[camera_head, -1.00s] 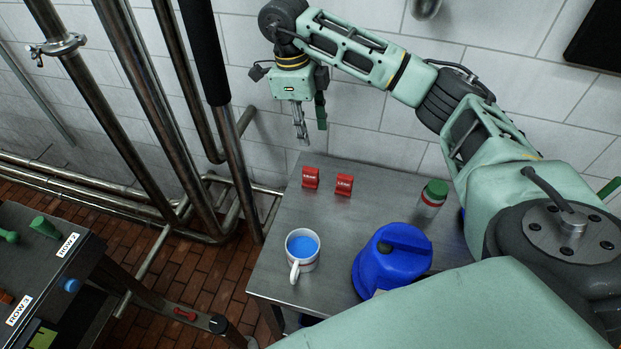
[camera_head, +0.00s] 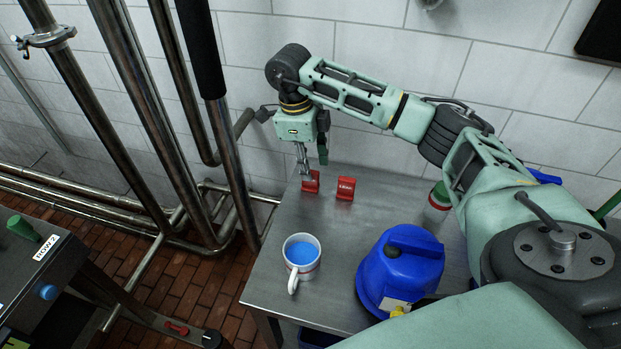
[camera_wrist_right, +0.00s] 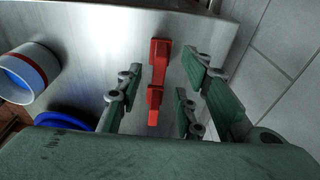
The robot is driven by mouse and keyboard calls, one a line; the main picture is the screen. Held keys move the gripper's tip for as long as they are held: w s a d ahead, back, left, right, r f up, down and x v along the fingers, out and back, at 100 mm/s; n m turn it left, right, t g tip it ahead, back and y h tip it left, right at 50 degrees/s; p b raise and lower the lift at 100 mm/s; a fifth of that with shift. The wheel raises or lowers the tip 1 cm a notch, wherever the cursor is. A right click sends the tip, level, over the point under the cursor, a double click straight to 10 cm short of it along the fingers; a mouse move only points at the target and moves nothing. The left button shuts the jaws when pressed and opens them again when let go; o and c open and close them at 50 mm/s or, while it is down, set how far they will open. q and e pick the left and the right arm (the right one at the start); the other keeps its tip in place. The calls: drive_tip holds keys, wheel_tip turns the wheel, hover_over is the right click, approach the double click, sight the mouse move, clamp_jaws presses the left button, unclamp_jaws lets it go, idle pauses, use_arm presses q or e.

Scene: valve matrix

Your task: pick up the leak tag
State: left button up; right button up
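In the right wrist view, two red pieces (camera_wrist_right: 160,58) (camera_wrist_right: 154,97) line up between the spread green-padded fingers of my right gripper (camera_wrist_right: 158,100). The gripper is open and points down; no finger clearly touches a tag. The fingertips partly cover the left tag in the head view. My left gripper is not in view.
A white mug with blue contents (camera_head: 302,258) and a blue canister (camera_head: 400,270) stand at the table's front. A green-capped container (camera_head: 438,203) is partly behind my arm. A tiled wall (camera_head: 380,40) is close behind the table; steel pipes (camera_head: 135,110) rise at left.

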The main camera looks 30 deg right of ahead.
sight(313, 186)
drive_tip(key=shift+s+d+f+p, duration=0.15)
drive_tip(key=shift+f+p, duration=0.25)
drive_tip(key=shift+f, duration=1.4)
clamp_jaws()
